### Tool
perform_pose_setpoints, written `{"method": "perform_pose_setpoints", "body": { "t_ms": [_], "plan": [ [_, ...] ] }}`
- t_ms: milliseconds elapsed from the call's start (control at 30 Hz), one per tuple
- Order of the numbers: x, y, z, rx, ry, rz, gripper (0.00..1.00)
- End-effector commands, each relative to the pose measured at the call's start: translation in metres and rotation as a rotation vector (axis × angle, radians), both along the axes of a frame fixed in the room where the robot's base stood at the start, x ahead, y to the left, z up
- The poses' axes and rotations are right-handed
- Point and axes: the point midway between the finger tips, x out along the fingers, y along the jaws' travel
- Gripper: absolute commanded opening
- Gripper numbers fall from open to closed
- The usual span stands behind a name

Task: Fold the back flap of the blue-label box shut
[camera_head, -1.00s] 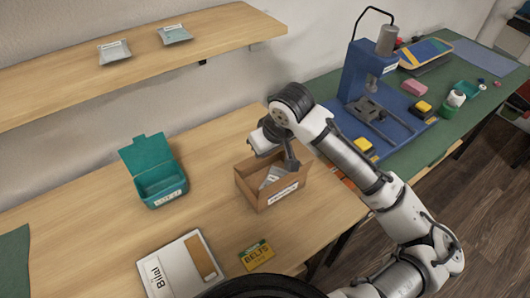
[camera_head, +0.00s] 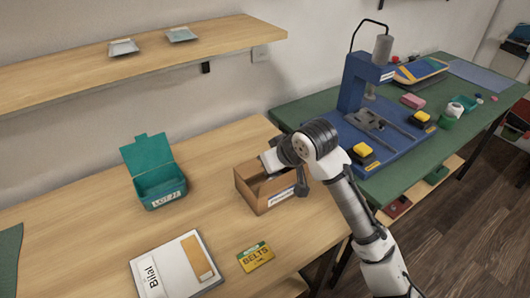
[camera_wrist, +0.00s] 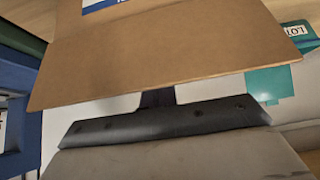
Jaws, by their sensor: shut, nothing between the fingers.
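The open brown cardboard box (camera_head: 251,195) stands on the wooden table in the head view, with a pale label on its front. My gripper (camera_head: 301,188) is low by the box's right end, and my wrist covers the back right of the box. In the wrist view a broad cardboard panel (camera_wrist: 170,55) fills the upper middle, with part of a blue-and-white label (camera_wrist: 97,4) at the top edge. My gripper (camera_wrist: 157,97) is shut and empty; its tip is partly hidden by the panel's near edge. I cannot tell whether they touch, nor how the back flap stands.
An open teal box (camera_head: 160,183) stands left of the cardboard box. A white binder (camera_head: 175,268) and a yellow-green BELTS pack (camera_head: 256,256) lie in front. A blue press (camera_head: 352,85) stands on the green bench to the right. A shelf (camera_head: 100,68) hangs behind.

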Motion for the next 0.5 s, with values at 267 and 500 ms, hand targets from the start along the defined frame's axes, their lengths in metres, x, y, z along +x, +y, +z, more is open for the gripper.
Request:
{"method": "perform_pose_setpoints", "body": {
  "t_ms": [267, 500],
  "plan": [
    [-0.0028, -0.0015, -0.0067, -0.005, 0.004, 0.002, 0.0],
    [-0.0034, -0.0019, -0.0075, -0.005, 0.005, 0.002, 0.0]
  ]
}}
